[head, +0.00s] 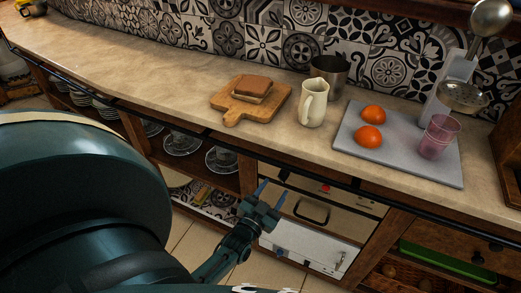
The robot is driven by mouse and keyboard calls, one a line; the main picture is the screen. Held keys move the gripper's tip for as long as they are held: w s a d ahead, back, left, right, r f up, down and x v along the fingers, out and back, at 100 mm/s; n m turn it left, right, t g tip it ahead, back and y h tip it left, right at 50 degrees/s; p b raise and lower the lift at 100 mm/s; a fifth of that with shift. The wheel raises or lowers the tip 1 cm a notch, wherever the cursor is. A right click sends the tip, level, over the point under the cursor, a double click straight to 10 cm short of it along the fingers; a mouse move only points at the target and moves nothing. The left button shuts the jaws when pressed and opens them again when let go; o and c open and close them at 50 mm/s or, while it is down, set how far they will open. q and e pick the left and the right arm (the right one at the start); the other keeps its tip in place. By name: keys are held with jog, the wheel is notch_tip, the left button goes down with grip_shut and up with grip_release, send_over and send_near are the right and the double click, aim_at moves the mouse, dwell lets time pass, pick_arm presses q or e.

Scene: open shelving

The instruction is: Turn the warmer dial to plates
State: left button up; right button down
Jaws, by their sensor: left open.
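A cream warmer-like unit (335,216) is built in under the counter at the centre right, with a dark handle on its front. A small red round part (326,188) shows on its upper strip. I cannot tell whether this is the dial or a light, and no markings are readable. A white panel (318,249) with small fittings sits below it. My left gripper (271,193) is open and empty, in front of the unit's left end, with its blue fingertips pointing up. My right gripper is out of view.
The counter (185,80) above holds a bread board (233,112), a cream jug (313,103), a metal pot (330,72) and a grey tray (400,160) with two tomatoes and a pink glass. A dark rail runs along the counter's front. Open shelves with cups stand left of the unit.

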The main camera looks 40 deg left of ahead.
pick_arm(q)
jog(key=s+d, duration=0.1)
jog(key=s, duration=0.8)
jog(key=shift+d+f, duration=0.2)
jog(key=shift+f, duration=0.05)
jog(key=d+r+g+h, duration=0.25)
jog(key=d+g, duration=0.25)
jog(key=g, duration=0.3)
jog(key=s+d+r+g, duration=0.1)
jog(key=s+r+g, duration=0.25)
jog(key=s, duration=0.25)
jog(key=s+d+r+g, duration=0.2)
jog(key=s+r+g, duration=0.15)
jog(key=s, duration=0.25)
jog(key=w+d+m+t+h+p, duration=0.1)
jog(key=w+d+t+h+p, duration=0.3)
jog(key=w+d+t+p, duration=0.2)
jog(key=shift+d+f+m+t+p, duration=0.25)
jog(key=shift+f+m+t+p, duration=0.1)
jog(key=shift+t+p, duration=0.2)
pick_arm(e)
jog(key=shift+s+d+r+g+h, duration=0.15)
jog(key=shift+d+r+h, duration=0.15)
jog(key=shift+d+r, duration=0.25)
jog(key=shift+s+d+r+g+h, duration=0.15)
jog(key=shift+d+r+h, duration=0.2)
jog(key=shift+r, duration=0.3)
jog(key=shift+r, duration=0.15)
